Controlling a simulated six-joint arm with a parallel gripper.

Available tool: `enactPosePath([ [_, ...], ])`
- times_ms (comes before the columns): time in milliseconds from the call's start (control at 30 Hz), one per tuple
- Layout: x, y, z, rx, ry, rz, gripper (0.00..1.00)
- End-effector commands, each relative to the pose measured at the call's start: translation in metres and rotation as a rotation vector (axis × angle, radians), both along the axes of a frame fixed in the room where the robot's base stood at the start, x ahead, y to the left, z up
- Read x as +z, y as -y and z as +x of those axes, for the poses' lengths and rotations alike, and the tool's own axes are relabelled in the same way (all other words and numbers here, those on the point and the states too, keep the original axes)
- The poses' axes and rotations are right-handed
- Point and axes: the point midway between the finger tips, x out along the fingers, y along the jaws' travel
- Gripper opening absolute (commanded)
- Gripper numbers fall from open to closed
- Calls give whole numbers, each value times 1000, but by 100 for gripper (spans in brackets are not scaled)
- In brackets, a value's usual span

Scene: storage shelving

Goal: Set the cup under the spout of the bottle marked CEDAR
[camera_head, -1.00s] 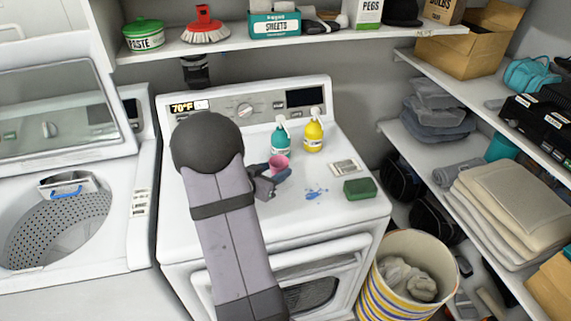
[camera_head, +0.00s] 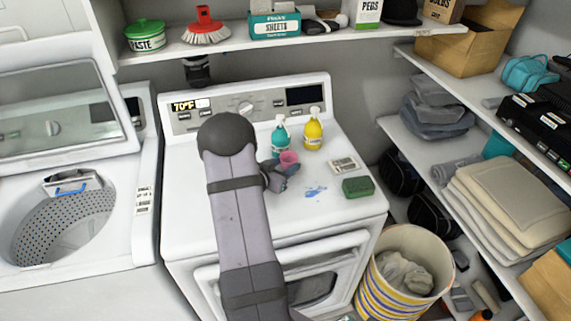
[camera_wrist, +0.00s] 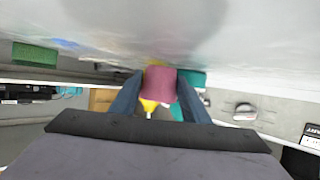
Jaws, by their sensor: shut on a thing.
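The pink cup (camera_head: 289,157) is low over the white dryer top in the head view, in front of two pump bottles. My gripper (camera_head: 279,172) is shut on it. The wrist view is upside down and shows the cup (camera_wrist: 161,84) between my two blue fingers (camera_wrist: 160,97). The teal bottle (camera_head: 280,138) stands just behind the cup, and the yellow bottle (camera_head: 313,132) stands to its right. Their labels are too small to read, so I cannot tell which is marked CEDAR. I cannot tell whether the cup touches the dryer top.
A blue smear (camera_head: 315,191), a small pale card (camera_head: 344,165) and a green sponge (camera_head: 358,186) lie on the dryer top (camera_head: 215,200) to the right. The control panel (camera_head: 250,108) rises behind the bottles. A striped basket (camera_head: 375,290) stands at front right.

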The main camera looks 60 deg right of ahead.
Motion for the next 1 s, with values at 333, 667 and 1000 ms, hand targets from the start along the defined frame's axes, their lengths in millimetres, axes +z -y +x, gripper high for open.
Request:
enactPosePath([
  [333, -3, 0, 0, 0, 1, 0, 21],
  [667, -6, 0, 0, 0, 1, 0, 61],
  [1000, -1, -1, 0, 1, 1, 0, 61],
])
